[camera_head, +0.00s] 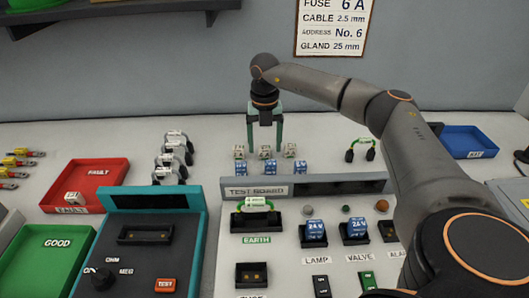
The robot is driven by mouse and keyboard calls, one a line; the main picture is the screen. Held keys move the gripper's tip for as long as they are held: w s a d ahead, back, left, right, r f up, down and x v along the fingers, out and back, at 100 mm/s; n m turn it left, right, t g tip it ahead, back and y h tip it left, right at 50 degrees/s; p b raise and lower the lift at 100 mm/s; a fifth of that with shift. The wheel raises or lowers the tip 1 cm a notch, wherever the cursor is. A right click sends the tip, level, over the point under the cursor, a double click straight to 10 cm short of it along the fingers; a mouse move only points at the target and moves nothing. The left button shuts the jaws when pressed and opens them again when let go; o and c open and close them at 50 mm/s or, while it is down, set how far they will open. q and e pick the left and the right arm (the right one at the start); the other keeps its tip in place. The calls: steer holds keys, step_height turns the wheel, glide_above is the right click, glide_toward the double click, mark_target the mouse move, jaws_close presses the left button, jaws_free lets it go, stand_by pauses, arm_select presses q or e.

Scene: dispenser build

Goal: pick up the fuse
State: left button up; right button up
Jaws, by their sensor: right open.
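Three small white blocks with printed faces stand in a row behind the test board (335,185); they look like the fuses. The left fuse (239,153), the middle fuse (265,153) and the right fuse (290,151) are apart from each other. My right gripper (265,148) points straight down with its green fingers spread. In the picture the middle fuse shows between its fingertips; I cannot tell the exact depth gap. Nothing is held. Another white block (73,198) lies in the red FAULT tray (105,173). My left gripper is out of view.
Several blue blocks (270,167) stand just in front of the fuses. A tester (145,245), a green GOOD tray (68,240) and grey-handled parts (172,160) lie left. A green-handled cable (364,144) and a blue tray (468,141) lie right.

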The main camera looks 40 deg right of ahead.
step_height(320, 180, down, 2)
steer(key=shift+f, duration=0.1)
jaws_close()
stand_by(0.6)
